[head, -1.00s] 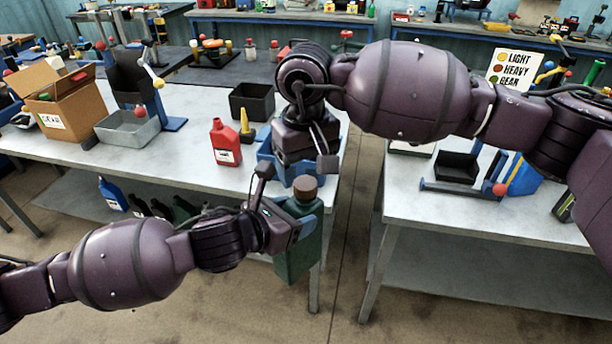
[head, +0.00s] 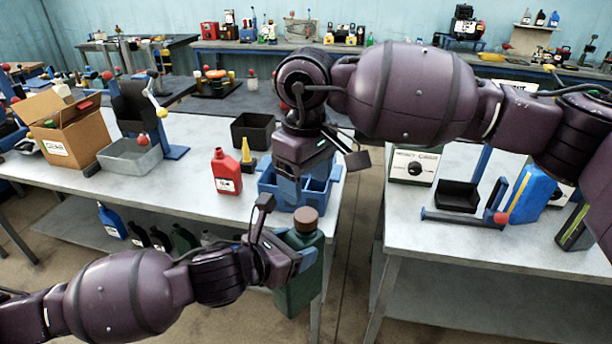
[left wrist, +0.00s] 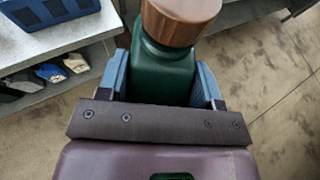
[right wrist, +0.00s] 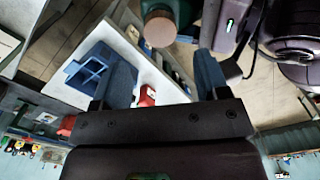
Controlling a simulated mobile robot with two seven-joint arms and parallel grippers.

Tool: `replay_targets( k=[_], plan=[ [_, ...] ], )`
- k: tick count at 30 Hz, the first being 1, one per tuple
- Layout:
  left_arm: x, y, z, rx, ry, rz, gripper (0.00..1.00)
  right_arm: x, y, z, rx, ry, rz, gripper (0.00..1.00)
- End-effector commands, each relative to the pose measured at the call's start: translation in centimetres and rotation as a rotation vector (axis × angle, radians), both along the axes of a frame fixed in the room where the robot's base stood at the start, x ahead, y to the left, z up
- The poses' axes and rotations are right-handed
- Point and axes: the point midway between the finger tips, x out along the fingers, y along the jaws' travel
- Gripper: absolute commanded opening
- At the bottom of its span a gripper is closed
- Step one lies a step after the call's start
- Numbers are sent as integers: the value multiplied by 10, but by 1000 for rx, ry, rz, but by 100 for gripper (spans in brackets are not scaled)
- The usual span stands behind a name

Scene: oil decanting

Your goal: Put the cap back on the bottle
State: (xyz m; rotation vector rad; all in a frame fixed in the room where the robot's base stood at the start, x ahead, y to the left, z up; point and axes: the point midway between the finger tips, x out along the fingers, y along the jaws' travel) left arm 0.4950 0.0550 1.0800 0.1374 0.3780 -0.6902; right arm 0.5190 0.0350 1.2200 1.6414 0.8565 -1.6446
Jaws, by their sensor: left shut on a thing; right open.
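A dark green bottle (head: 299,288) hangs in front of the left table's edge, roughly upright. My left gripper (head: 290,257) is shut on its sides below the neck. The brown cap (head: 306,219) sits on top of the bottle; it also shows in the left wrist view (left wrist: 180,18). Whether it is screwed tight cannot be seen. My right gripper (head: 320,185) is open and empty, above and behind the cap. In the right wrist view the cap (right wrist: 160,29) lies ahead, between the lines of the open fingers and apart from them.
A blue divided crate (head: 318,191) stands on the left table behind the bottle and partly under my right gripper. A red bottle (head: 226,172), a yellow-tipped funnel (head: 246,152) and a black bin (head: 253,130) are close by. A floor gap separates the two tables.

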Motion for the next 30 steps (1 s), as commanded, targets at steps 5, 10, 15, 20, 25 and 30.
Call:
replay_targets(
  k=[5,10,15,20,25,30],
  plan=[
    [0,-1,3,-3,-6,-2,0,1,0,4,0,-1,63,68],
    [0,-1,3,-3,-6,-2,0,1,0,4,0,-1,68,68],
    [0,-1,3,-3,-6,-2,0,1,0,3,0,0,66,68],
    [0,-1,3,-3,-6,-2,0,0,0,-8,0,3,66,68],
    [0,-1,3,-3,-6,-2,0,0,0,-31,0,4,65,68],
    [0,-1,3,-3,-6,-2,0,0,0,-54,-1,2,65,68]
  ],
)
